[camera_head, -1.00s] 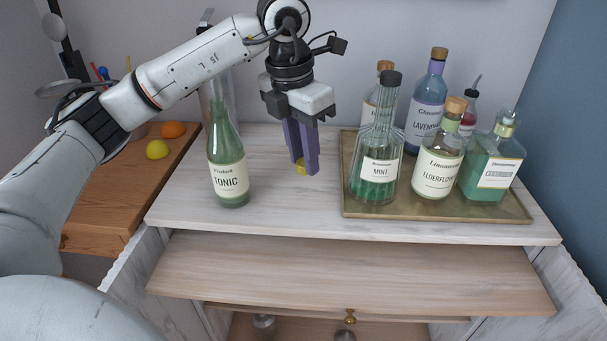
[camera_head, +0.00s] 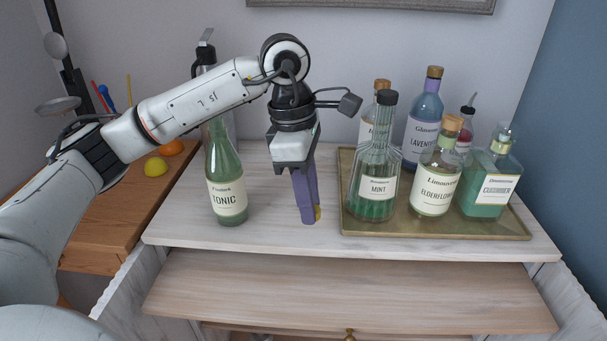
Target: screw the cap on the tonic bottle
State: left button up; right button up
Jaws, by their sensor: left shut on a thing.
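The green glass tonic bottle (camera_head: 226,176) stands upright on the white counter, left of centre, with a cream TONIC label. My left forearm crosses in front of its upper neck, so its mouth is hidden. My left gripper (camera_head: 311,216) points down to the right of the bottle, apart from it. Its purple fingers are seen nearly edge-on and are shut on a small yellow cap (camera_head: 318,212), mostly hidden behind them. I cannot tell whether the cap touches the counter. My right gripper is not in view.
A brass tray (camera_head: 436,229) with several bottles, the mint bottle (camera_head: 378,186) nearest, stands right of the gripper. A tall clear vessel is behind the tonic bottle. A yellow fruit (camera_head: 155,167) lies on the wooden side counter.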

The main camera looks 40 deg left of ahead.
pick_arm(q)
jog(key=s+d+f+m+g, duration=0.1)
jog(key=s+d+f+m, duration=0.2)
jog(key=m, duration=0.8)
jog(key=s+d+f+m+g+y, duration=0.1)
jog(key=s+d+f+m, duration=0.2)
jog(key=m, duration=0.8)
jog(key=s+f, duration=0.1)
jog(key=s, duration=0.1)
jog(key=shift+s+d+m+g+y, duration=0.3)
jog(key=shift+s+m, duration=0.05)
jog(key=shift+m, duration=0.05)
